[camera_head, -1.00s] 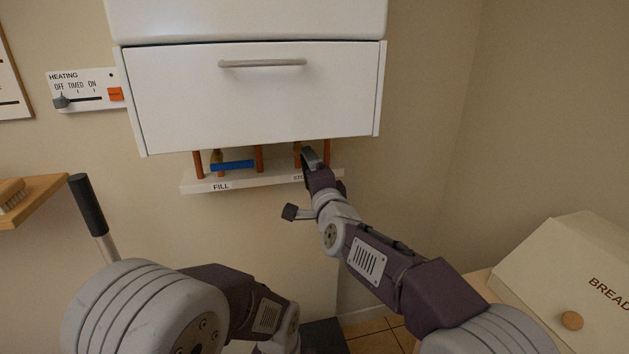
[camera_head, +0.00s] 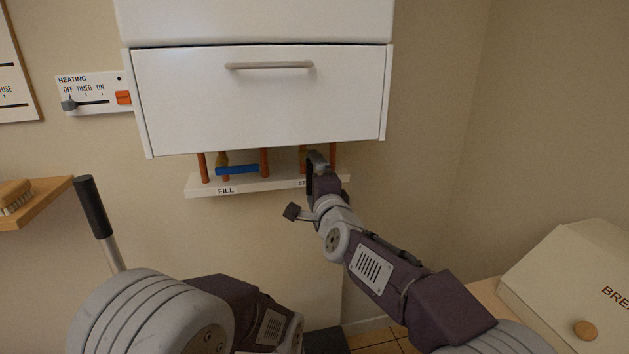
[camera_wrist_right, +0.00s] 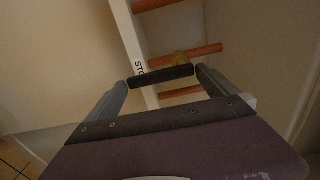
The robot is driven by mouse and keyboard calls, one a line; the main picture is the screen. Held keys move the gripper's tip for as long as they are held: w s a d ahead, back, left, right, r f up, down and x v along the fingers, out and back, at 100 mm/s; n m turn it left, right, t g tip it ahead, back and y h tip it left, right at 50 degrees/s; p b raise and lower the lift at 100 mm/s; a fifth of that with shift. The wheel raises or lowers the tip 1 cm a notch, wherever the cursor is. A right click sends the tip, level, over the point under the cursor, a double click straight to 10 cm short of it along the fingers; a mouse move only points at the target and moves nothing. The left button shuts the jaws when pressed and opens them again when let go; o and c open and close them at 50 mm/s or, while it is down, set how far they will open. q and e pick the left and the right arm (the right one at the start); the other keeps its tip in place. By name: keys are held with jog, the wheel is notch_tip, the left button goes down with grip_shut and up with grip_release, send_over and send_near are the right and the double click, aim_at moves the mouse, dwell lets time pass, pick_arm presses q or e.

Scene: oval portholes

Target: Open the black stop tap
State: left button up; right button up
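My right gripper (camera_head: 316,166) is at the STOP end of the white strip under the cabinet. In the wrist view its two fingers stand wide apart, one near each end of the lever. They are not closed on it, and I cannot tell whether they touch it. In the head view the gripper mostly hides the tap. My left arm is low at the left; its gripper is out of frame.
The blue FILL tap lever (camera_head: 238,169) lies crosswise just left of my right gripper. The white strip (camera_head: 262,185) and cabinet (camera_head: 260,105) bound the space. A bread bin (camera_head: 570,275) stands at right, a brush (camera_head: 14,196) on a shelf at left, a black-ended rod (camera_head: 92,207) below.

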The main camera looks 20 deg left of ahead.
jog(key=b+v, duration=0.1)
jog(key=v, duration=0.8)
jog(key=shift+b, duration=0.4)
